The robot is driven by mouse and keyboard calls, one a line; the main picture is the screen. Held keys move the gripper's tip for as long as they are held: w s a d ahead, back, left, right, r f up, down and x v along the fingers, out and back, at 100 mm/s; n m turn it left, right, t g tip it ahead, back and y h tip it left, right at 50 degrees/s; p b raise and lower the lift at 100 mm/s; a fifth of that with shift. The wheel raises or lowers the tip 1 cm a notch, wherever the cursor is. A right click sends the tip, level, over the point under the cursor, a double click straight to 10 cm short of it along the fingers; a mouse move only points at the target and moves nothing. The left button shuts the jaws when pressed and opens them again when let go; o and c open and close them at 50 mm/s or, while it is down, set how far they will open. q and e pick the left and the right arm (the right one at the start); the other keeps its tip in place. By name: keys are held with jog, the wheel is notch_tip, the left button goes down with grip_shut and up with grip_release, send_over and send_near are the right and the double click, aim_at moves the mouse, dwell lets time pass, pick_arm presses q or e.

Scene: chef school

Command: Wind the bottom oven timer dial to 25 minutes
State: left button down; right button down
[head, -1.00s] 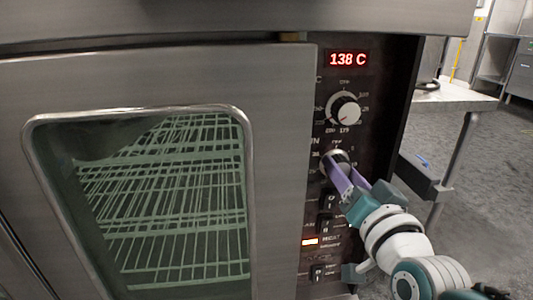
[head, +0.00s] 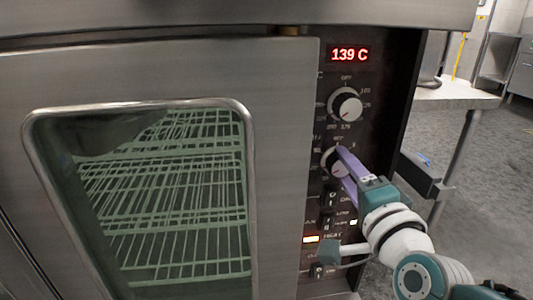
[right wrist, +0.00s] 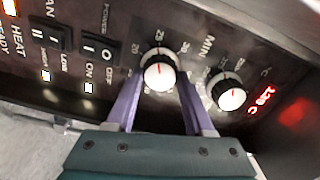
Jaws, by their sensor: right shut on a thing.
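The bottom timer dial (head: 338,168) is a round black and silver knob with a white face on the oven's control panel, below the temperature dial (head: 347,107). My right gripper (right wrist: 160,80) has its two purple fingers on either side of the timer dial (right wrist: 159,74) and is shut on it. In the right wrist view the dial's red mark points up, close to the printed 25. In the head view my right gripper (head: 345,165) partly covers the dial's right side. My left gripper is not in view.
A red display (head: 349,54) above the dials reads 139 C. Rocker switches (right wrist: 98,47) and lit indicators sit below the timer dial. The oven door (head: 277,180) with its window is closed at the left. A table (head: 455,98) stands at the right.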

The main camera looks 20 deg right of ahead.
jog(key=shift+m, duration=0.5)
jog(key=shift+c, duration=1.4)
grip_release()
jog(key=p+v, duration=0.2)
jog(key=v, duration=0.8)
jog(key=shift+p, duration=0.4)
